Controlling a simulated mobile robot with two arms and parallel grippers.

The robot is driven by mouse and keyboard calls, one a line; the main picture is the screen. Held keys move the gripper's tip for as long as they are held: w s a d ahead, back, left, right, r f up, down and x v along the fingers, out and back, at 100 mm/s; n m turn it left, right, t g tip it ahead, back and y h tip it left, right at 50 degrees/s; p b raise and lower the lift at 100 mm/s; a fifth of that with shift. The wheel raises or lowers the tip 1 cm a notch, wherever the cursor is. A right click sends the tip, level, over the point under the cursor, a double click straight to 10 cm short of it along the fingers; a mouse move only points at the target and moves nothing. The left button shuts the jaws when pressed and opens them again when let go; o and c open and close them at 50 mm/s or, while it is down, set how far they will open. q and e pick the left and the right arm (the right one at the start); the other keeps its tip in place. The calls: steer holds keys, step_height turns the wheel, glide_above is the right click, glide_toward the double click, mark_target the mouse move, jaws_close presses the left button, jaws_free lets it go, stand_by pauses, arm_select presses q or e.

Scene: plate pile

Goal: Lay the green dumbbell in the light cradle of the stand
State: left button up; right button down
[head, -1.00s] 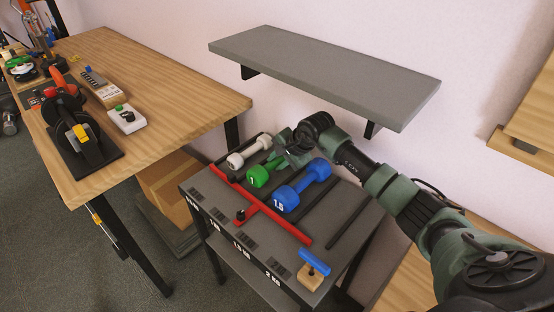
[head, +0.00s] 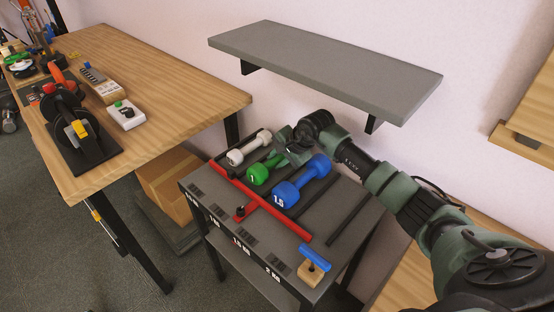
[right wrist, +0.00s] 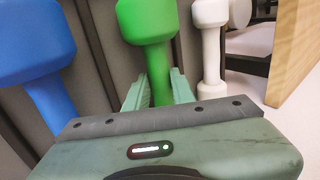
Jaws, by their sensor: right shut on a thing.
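The green dumbbell (head: 257,174), marked 1, lies on the grey stand (head: 321,216) between a white dumbbell (head: 235,157) and a blue one (head: 287,193), marked 1.5. My right gripper (head: 281,157) is at its far part and partly hides it. In the right wrist view the green dumbbell (right wrist: 150,22) has its handle between the two fingers of my right gripper (right wrist: 158,90), shut on it. Its far end is hidden by the gripper. The cradles are lanes between dark bars; I cannot tell which is the light one. My left gripper is not in view.
A red T-shaped bar (head: 283,220) runs along the stand in front of the dumbbells. A blue-handled block (head: 313,264) stands at its front right corner. A grey shelf (head: 330,70) overhangs behind. A wooden bench (head: 180,90) is at left. The stand's right lanes are empty.

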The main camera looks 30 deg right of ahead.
steer(key=shift+w+f, duration=0.1)
stand_by(0.3)
steer(key=c, duration=1.1)
jaws_free()
steer(key=shift+s+f, duration=0.15)
steer(key=shift+s, duration=0.05)
steer(key=shift+s+f+b, duration=0.15)
steer(key=shift+f+b, duration=0.05)
steer(key=shift+b, duration=0.1)
steer(key=v, duration=0.8)
steer(key=shift+w+r+b, duration=0.25)
steer(key=shift+b, duration=0.05)
